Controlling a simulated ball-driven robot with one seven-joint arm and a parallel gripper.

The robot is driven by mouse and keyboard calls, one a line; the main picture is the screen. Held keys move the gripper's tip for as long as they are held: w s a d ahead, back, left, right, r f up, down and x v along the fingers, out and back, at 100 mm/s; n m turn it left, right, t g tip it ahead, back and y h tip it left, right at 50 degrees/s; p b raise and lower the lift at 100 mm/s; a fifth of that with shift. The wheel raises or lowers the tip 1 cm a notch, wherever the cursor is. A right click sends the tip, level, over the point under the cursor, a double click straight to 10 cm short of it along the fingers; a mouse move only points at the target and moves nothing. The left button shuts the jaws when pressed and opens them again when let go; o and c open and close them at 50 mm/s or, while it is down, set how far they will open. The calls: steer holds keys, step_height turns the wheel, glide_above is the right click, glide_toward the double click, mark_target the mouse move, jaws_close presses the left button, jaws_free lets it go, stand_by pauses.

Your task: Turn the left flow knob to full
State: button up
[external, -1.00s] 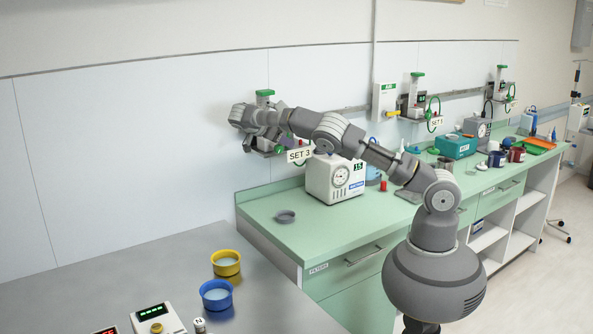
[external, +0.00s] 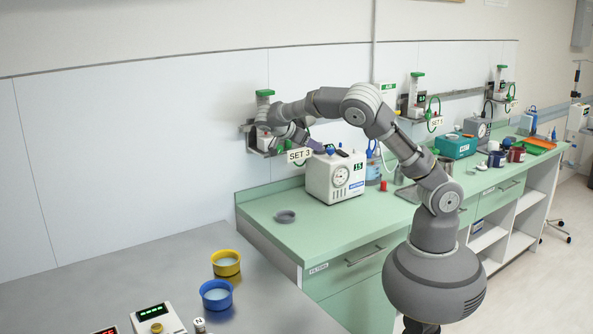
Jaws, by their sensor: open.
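The left flow unit (external: 265,97), with a green top, is mounted on the wall above the "SET 3" sign (external: 299,156). My gripper (external: 307,142) is open in front of the wall, just right of this unit and close above the sign. My wrist covers part of the unit's lower half. A small patch of green shows beside the wrist, but I cannot tell whether it is the left flow knob or how it is turned. I cannot tell whether the gripper touches anything.
A white device with a round dial (external: 341,177) stands on the green counter (external: 300,222) below my gripper. A grey ring-shaped dish (external: 285,217) lies left of it. Another flow unit (external: 416,95) hangs further right. A yellow bowl (external: 227,263) and blue bowl (external: 215,295) stand on the metal table.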

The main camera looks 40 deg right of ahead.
stand_by(0.3)
step_height(320, 180, up, 9)
steer(key=y+p, duration=1.6)
steer(key=p, duration=0.1)
glide_above(279, 145)
steer(key=d, duration=0.4)
step_height(279, 145, down, 5)
steer(key=x, duration=0.8)
steer(key=shift+w+a+f, duration=0.1)
steer(key=shift+w+f, duration=0.1)
steer(key=shift+f, duration=0.2)
jaws_close()
